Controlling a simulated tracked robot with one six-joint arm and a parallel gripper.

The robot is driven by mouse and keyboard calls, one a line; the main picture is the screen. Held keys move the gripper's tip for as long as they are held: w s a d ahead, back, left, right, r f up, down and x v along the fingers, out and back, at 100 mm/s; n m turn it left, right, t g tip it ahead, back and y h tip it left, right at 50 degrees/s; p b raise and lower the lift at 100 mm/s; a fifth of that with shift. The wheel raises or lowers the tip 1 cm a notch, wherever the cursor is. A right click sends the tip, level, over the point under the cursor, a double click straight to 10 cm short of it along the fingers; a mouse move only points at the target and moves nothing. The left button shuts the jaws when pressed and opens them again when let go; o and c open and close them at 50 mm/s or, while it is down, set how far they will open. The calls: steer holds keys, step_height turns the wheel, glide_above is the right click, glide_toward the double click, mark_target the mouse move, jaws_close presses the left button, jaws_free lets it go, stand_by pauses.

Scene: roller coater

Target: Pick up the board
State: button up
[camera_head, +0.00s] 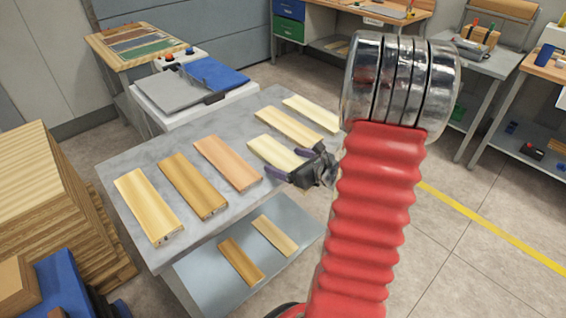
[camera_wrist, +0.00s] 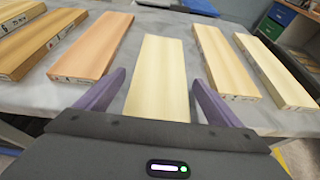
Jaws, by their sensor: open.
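Several wooden boards lie side by side on a grey tabletop (camera_head: 140,165). My gripper (camera_head: 284,164) is at the table's near right edge, at the near end of a pale board (camera_head: 274,152). In the wrist view, this pale board (camera_wrist: 162,75) runs straight ahead, between the two purple fingers of my gripper (camera_wrist: 155,100). The fingers are apart, one on each side of the board's near end, and the gripper is open. The board's near end is partly hidden by the gripper body. Whether the fingers touch the board cannot be told.
A pinkish board (camera_wrist: 95,48) lies left of the pale one and a yellowish board (camera_wrist: 224,60) lies right, with narrow gaps. A lower shelf (camera_head: 205,265) holds two boards. A grey and blue machine (camera_head: 195,85) stands behind the table. Stacked wood (camera_head: 45,190) stands at left.

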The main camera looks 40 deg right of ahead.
mark_target(288, 162)
steer(key=shift+c, duration=0.4)
steer(key=c, duration=1.3)
steer(key=shift+c, duration=0.2)
steer(key=shift+r, duration=0.1)
step_height(288, 162, up, 10)
